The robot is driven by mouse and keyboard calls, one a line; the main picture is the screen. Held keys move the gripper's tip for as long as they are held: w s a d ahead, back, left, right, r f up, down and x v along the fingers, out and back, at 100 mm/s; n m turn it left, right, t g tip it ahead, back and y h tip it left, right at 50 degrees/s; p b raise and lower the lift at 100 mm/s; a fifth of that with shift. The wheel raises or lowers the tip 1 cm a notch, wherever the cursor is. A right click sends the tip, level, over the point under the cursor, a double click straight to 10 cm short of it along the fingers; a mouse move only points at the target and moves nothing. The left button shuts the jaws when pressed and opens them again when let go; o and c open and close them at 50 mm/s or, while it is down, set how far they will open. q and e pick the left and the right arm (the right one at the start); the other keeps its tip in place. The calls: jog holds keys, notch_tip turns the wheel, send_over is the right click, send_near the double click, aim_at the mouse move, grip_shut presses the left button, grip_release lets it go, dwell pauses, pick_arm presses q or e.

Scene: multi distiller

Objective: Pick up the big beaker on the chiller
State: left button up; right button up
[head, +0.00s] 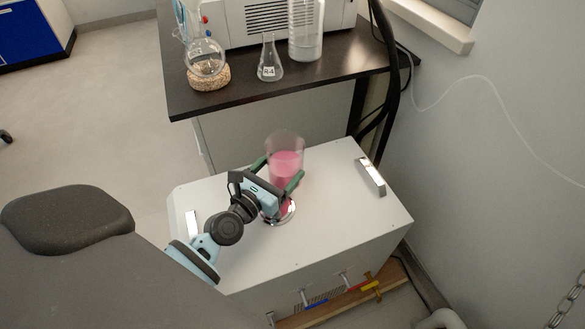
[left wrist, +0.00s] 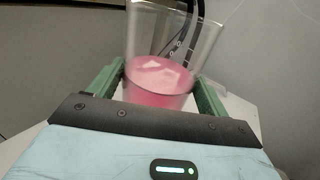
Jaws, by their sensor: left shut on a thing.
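The big beaker (head: 286,163) is clear glass with pink liquid in its lower part. It stands above the white top of the chiller (head: 340,215) in the head view. My left gripper (head: 279,176) is shut on the beaker, with one green finger on each side of it. In the left wrist view the beaker (left wrist: 160,85) sits between the two green fingers of my left gripper (left wrist: 160,85). I cannot tell whether its base touches the chiller. My right gripper is not in view.
A dark table (head: 240,100) behind the chiller holds a round flask (head: 206,60) on a cork ring (head: 209,78), a conical flask (head: 269,62) and a tall cylinder (head: 305,35). A metal handle (head: 371,176) stands on the chiller's right side. A wall is at right.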

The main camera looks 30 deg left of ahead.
pick_arm(q)
jog(key=shift+s+a+r, duration=0.15)
jog(key=shift+s+a, duration=0.45)
jog(key=shift+a, duration=0.1)
jog(key=shift+s+a+r, duration=0.15)
jog(key=shift+s+a, duration=0.4)
jog(key=shift+a, duration=0.1)
